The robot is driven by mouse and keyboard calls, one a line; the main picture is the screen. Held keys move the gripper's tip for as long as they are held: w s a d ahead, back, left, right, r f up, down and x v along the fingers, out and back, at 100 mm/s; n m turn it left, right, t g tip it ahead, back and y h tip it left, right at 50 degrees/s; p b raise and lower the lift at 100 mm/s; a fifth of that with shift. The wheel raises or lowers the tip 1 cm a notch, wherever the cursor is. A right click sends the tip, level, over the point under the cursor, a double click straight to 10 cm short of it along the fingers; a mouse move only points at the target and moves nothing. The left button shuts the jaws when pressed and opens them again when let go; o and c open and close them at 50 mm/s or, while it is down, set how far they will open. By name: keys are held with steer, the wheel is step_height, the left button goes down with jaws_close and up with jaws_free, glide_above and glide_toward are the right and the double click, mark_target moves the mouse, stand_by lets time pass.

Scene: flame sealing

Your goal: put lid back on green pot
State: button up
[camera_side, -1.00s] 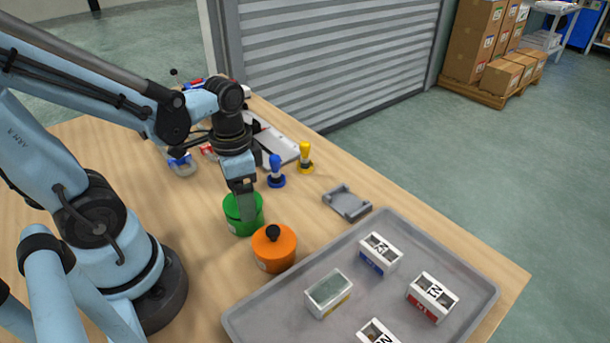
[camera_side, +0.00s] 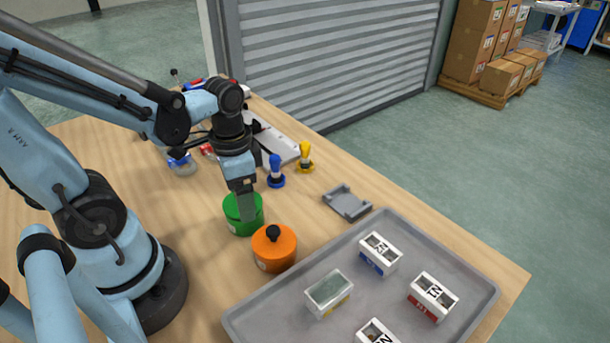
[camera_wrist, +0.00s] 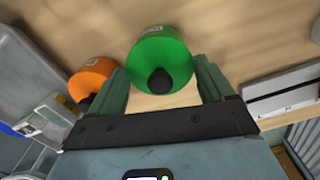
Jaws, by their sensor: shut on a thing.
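The green pot (camera_side: 240,228) stands on the wooden table, left of the middle in the side view. The green lid (camera_wrist: 160,52) with its black knob (camera_wrist: 159,82) lies between my two fingers in the wrist view. My gripper (camera_side: 245,210) points down at the top of the green pot and is shut on the lid by its sides. In the side view the lid is at the pot's top, but the fingers hide much of it. I cannot tell whether it is fully seated. The pot's rim is hidden.
An orange pot (camera_side: 274,250) with a black knob stands close beside the green one. A grey tray (camera_side: 460,318) with several small boxes lies to the right. Blue (camera_side: 276,172) and yellow (camera_side: 305,158) stamp-like pieces and a grey holder (camera_side: 347,203) stand behind.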

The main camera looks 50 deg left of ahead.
steer(key=shift+f, duration=0.1)
stand_by(0.7)
steer(key=o, duration=0.9)
steer(key=shift+r, duration=3.5)
jaws_close()
